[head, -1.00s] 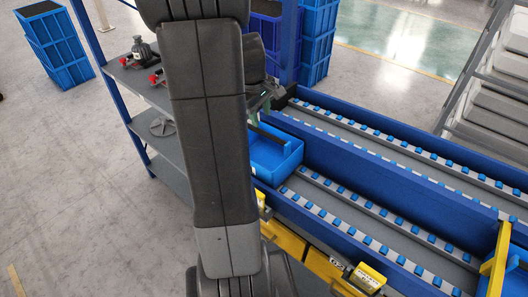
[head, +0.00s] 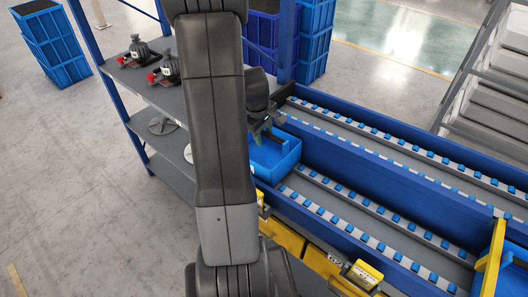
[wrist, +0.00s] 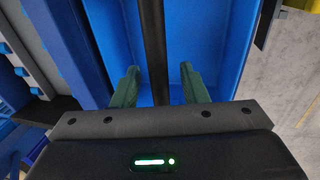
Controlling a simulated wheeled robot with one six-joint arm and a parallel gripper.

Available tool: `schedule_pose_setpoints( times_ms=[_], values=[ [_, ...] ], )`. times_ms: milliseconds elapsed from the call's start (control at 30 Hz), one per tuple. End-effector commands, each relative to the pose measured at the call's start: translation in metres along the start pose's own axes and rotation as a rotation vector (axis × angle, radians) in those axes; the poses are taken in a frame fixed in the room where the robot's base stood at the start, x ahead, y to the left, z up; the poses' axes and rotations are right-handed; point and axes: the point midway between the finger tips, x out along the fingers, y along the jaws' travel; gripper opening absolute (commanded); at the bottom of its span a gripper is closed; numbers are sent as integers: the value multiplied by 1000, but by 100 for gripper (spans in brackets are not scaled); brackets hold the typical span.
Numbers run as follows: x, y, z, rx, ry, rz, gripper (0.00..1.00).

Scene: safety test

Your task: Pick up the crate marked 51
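A blue crate (head: 284,158) sits at the left end of the near roller lane, partly hidden behind my arm. No number on it is readable. In the wrist view the crate (wrist: 222,40) lies under my gripper, with a dark bar (wrist: 153,35) running across it. My gripper (head: 267,128) is low over the crate in the head view. In the wrist view its two green fingers (wrist: 159,68) are apart, one on each side of the dark bar, with gaps to both. Whether the fingertips reach down to the bar's height, I cannot tell.
Blue lane walls (head: 375,168) flank the crate's lane. A grey shelf (head: 170,100) with red-and-black devices stands to the left. Stacked blue crates (head: 314,45) stand behind. A yellow-framed blue bin (head: 512,270) is at the right. The rollers right of the crate are clear.

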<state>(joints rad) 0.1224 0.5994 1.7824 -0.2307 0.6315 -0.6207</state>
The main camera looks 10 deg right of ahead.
Motion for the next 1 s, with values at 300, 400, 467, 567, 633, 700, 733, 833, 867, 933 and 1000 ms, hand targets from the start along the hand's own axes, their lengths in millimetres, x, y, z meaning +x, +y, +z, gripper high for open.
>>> schedule_pose_setpoints(
  times_ms=[300,400,467,567,633,700,733,833,867,933,1000],
  values=[
    [0,0,0,0,0,0,0],
    [0,0,0,0,0,0,0],
    [-1,0,0,-1,1,1,0],
    [-1,0,0,-1,1,1,0],
    [-1,0,0,-1,1,1,0],
    [-3,1,0,-1,1,2,0],
    [-4,1,0,0,1,2,0],
    [-11,3,-1,-1,3,4,0],
    [-14,4,-1,-1,3,4,0],
    [-21,6,-1,-1,3,5,0],
    [-32,7,-1,0,4,5,0]
  ],
)
